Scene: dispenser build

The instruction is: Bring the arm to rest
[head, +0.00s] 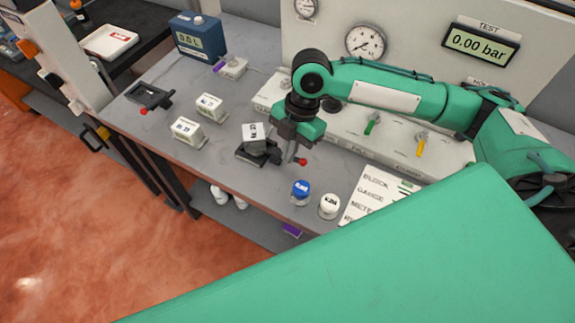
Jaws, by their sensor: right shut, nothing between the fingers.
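My right arm (372,92), green with dark joints, reaches in from the right over the grey bench. My right gripper (291,157) points down at the front of the bench, shut and empty. It is just right of a labelled grey block (254,132), which sits in or on a black clamp-like fixture (246,156). A red knob (302,162) shows beside the fingers. I cannot tell whether the fingers touch the fixture. My left gripper is not in view.
A blue-lidded jar (300,192), a white-lidded jar (329,206) and a printed card (374,191) stand or lie to the right. Labelled blocks (188,132) and another black fixture (149,96) are left. A panel with gauge (366,44) and display (481,43) rises behind.

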